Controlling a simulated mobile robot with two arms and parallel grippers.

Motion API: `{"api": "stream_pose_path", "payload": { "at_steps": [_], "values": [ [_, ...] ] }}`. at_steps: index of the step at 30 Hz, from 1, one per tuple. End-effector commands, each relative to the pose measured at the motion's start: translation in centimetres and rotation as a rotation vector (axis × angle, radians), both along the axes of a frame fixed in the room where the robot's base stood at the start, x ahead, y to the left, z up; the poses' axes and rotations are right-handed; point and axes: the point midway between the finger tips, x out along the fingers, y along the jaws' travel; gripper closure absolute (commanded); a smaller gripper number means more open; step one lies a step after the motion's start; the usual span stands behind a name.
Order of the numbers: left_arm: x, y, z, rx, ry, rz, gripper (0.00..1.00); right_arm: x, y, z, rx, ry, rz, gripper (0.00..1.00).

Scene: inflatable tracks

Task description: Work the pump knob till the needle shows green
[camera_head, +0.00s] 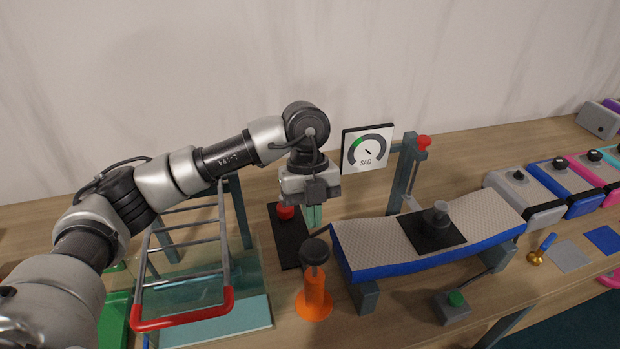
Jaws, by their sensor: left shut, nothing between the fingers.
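An orange pump (314,297) with a dark round knob (315,252) on top stands upright on the table, left of the blue-edged track. Behind the track, a white dial (367,150) marked SAG has a green patch on the left part of its arc. Its small dark needle (368,152) sits near the middle; I cannot tell exactly where it points. My left gripper (314,208) is shut and empty, pointing down behind the pump knob and apart from it. A red knob (285,211) on a dark base is just left of the gripper. My right gripper is out of view.
The inflatable track (375,245) carries a dark plate with a grey weight (434,217). A post with a red top (424,142) stands behind it. A red-ended ladder frame (185,308) is at left. A green-button box (455,303) sits in front; several coloured boxes line the right.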

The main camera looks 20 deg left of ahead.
Motion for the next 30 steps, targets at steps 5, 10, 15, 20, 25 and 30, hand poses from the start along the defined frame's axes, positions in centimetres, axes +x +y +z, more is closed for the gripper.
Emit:
{"api": "stream_pose_path", "payload": {
  "at_steps": [5, 10, 15, 20, 25, 30],
  "values": [
    [-0.1, 0.0, -2.4, 0.001, 0.003, 0.001, 1.00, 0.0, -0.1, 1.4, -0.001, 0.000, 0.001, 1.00],
    [-0.1, 0.0, -3.7, 0.001, 0.001, 0.000, 1.00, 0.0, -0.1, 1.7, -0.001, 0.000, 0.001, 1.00],
    [-0.1, 0.0, -4.0, 0.000, 0.000, -0.001, 1.00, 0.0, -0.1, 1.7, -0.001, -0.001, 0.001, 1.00],
    [-0.1, 0.0, -3.9, 0.000, -0.001, -0.001, 1.00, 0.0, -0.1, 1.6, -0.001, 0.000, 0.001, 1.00],
    [-0.1, 0.0, -4.9, 0.001, 0.001, 0.000, 1.00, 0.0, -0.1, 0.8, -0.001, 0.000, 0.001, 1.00],
    [-0.1, 0.0, -7.5, 0.001, 0.001, 0.000, 1.00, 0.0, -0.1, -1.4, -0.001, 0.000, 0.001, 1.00]
  ]
}}
